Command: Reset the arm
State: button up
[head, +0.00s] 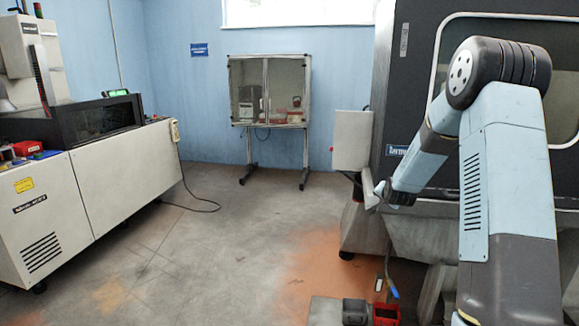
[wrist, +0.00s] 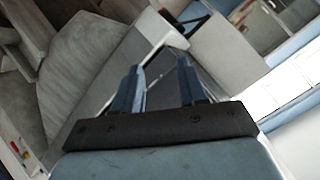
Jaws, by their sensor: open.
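My arm (head: 505,150), light blue and dark grey, rises at the right of the head view. It bends at a high elbow and its forearm slopes down to the left. My gripper shows in the wrist view (wrist: 158,68) with its two blue fingers apart and nothing between them. In the head view the arm's end hangs in front of the big dark machine (head: 400,110), near its white side box (head: 352,140). The fingers are too small to make out there.
A long white machine (head: 130,180) stands on the left, with a cable on the floor. A glass-fronted cabinet (head: 270,92) stands on legs at the back wall. Dark and red boxes (head: 386,314) lie low at the front. The middle floor (head: 220,250) is clear.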

jog(key=s+a+r+n+g, duration=0.1)
jog(key=s+a+r+n, duration=0.25)
jog(key=s+r, duration=0.6)
jog(key=s+a+r+n+g, duration=0.2)
jog(key=s+a+r, duration=0.2)
jog(key=s+r, duration=0.55)
jog(key=s+a+r+n+g, duration=0.1)
jog(key=s+n, duration=0.1)
jog(key=s, duration=1.4)
jog(key=s+a+r+n+g+y, duration=0.1)
jog(key=s+a+g, duration=0.1)
jog(key=s, duration=1.4)
jog(key=shift+s+a+r+n, duration=0.2)
jog(key=shift+a+r+n, duration=0.1)
jog(key=shift+n, duration=0.05)
jog(key=shift+w, duration=0.1)
